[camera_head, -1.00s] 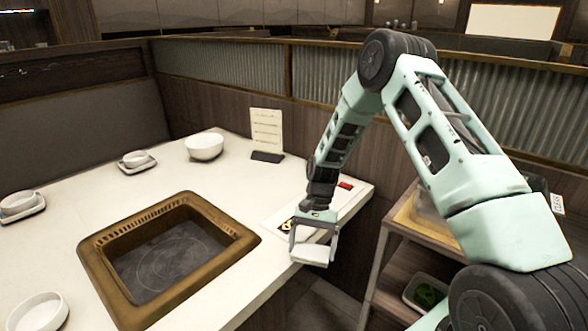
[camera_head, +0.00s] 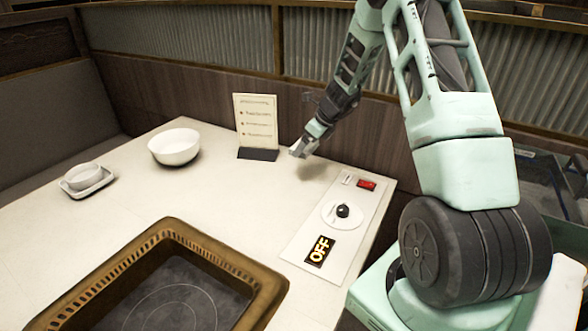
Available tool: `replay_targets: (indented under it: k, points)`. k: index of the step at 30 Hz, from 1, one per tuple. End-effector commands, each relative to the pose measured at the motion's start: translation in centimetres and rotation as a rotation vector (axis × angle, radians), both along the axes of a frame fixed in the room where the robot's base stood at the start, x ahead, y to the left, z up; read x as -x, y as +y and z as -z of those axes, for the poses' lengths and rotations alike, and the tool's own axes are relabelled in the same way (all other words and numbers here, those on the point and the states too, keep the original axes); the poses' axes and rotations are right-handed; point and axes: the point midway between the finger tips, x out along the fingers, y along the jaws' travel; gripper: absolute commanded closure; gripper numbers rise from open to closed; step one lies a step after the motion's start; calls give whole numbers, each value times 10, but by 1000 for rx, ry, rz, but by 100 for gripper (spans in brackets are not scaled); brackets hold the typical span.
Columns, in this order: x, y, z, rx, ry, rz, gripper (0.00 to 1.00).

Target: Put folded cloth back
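My gripper (camera_head: 300,152) hangs over the back right of the white table, right beside the menu stand and above a soft shadow on the tabletop. It is small and seen from the side. Its tip looks pale grey-white, and I cannot tell whether that is a finger or the edge of the folded cloth. I cannot make out the gap between its fingers. No folded cloth shows lying on the visible tabletop.
The menu stand (camera_head: 256,122) is close to my gripper. A white bowl (camera_head: 174,148) and a small bowl on a dish (camera_head: 86,180) stand left. A control panel with a black knob (camera_head: 342,211) is at the right. A brown-framed grill well (camera_head: 262,275) is in front.

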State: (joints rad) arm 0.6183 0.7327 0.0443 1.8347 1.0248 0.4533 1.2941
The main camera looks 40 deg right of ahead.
Motion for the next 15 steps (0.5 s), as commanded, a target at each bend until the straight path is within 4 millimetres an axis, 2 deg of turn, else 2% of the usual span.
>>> replay_targets:
  k: [9, 15]
  points:
    - [1, -3, 52, -2, 3, 18, 39]
    - [1, -3, 67, -1, 1, 16, 39]
